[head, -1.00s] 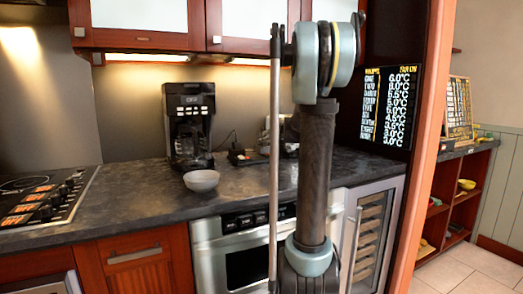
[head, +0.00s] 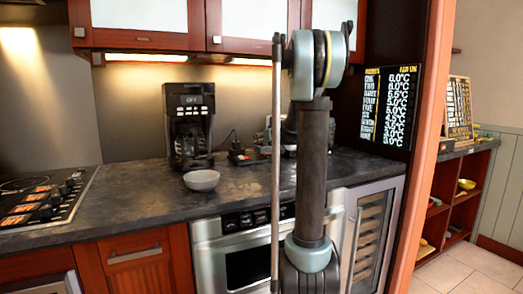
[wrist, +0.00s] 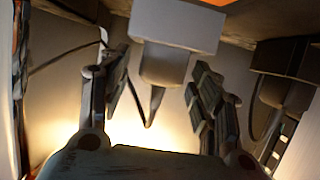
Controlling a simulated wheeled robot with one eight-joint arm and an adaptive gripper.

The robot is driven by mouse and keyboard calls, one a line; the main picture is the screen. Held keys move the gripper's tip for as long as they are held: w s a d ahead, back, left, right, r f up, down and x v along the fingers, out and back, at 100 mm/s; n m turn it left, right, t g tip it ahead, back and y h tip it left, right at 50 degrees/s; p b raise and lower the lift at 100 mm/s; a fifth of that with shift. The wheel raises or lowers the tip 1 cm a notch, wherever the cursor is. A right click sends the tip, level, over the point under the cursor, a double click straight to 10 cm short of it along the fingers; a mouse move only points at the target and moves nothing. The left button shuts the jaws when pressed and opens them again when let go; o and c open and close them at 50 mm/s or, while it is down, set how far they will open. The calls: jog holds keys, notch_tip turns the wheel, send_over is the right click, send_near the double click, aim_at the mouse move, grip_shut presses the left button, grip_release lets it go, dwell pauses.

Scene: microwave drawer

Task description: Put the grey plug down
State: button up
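A light grey plug (wrist: 165,45) shows in the wrist view, with a wide block at the top and a narrower body tapering down to a thin dark cable. My gripper (wrist: 163,75) has its two dark fingers spread on either side of the plug's body. A gap shows between the right finger and the plug; the left fingertip lies close to its edge, and I cannot tell if it touches. In the head view my own arm hides the gripper and the plug.
A second, darker plug (wrist: 285,75) with a cable is at the right in the wrist view. On the dark counter (head: 120,200) stand a coffee maker (head: 189,125) and a grey bowl (head: 202,180). A small dark item (head: 240,156) with a cord lies behind.

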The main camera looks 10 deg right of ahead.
jog(key=c, duration=1.2)
jog(key=shift+c, duration=0.2)
